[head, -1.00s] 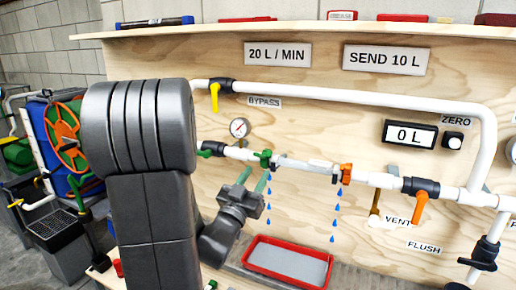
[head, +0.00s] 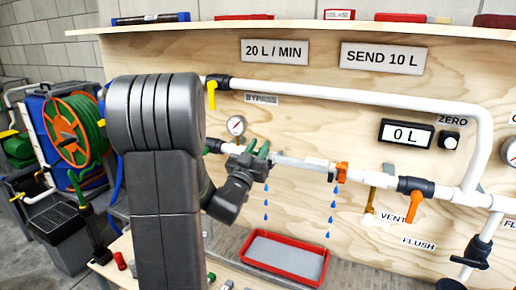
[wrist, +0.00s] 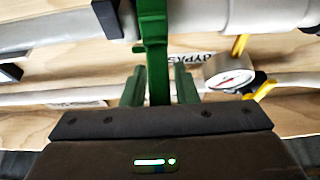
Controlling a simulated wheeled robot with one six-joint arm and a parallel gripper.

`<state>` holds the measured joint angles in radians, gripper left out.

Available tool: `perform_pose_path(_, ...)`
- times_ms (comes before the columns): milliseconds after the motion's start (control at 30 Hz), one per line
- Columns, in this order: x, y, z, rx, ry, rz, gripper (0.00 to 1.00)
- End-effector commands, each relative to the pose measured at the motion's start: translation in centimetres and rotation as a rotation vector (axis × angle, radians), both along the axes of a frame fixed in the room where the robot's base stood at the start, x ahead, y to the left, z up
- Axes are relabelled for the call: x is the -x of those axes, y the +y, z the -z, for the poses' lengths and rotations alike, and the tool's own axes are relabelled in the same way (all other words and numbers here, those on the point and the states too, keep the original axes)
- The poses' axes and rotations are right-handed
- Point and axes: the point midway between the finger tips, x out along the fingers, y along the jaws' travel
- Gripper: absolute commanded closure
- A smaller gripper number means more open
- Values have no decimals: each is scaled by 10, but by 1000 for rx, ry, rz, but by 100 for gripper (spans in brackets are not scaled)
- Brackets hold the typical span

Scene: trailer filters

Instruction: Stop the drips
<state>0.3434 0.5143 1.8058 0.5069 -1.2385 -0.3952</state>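A green lever (wrist: 157,70) on the white pipe runs upright through the wrist view. My gripper (head: 258,150) is at this green fitting in the head view. Its two green fingers stand one on each side of the lever in the wrist view, apart, with a narrow gap at least on the right. Contact on the left cannot be told. Blue drops (head: 266,202) fall below the green fitting. More blue drops (head: 331,220) fall below the orange clamp (head: 341,172) to the right. A red tray (head: 275,276) lies beneath both drips.
A gauge (head: 236,125) and the yellow bypass handle (head: 211,95) are close to my gripper. Orange flush handle (head: 414,208), brass vent valve (head: 371,198) and a "0 L" display (head: 407,134) are to the right. A hose reel (head: 72,130) stands left.

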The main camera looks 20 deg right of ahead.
Motion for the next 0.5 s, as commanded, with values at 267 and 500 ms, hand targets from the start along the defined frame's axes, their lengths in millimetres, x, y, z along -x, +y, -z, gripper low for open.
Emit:
perform_pose_path(267, 0, 0, 0, 0, 0, 0, 100)
perform_pose_path(500, -1, -1, -3, -21, 17, 1, 100)
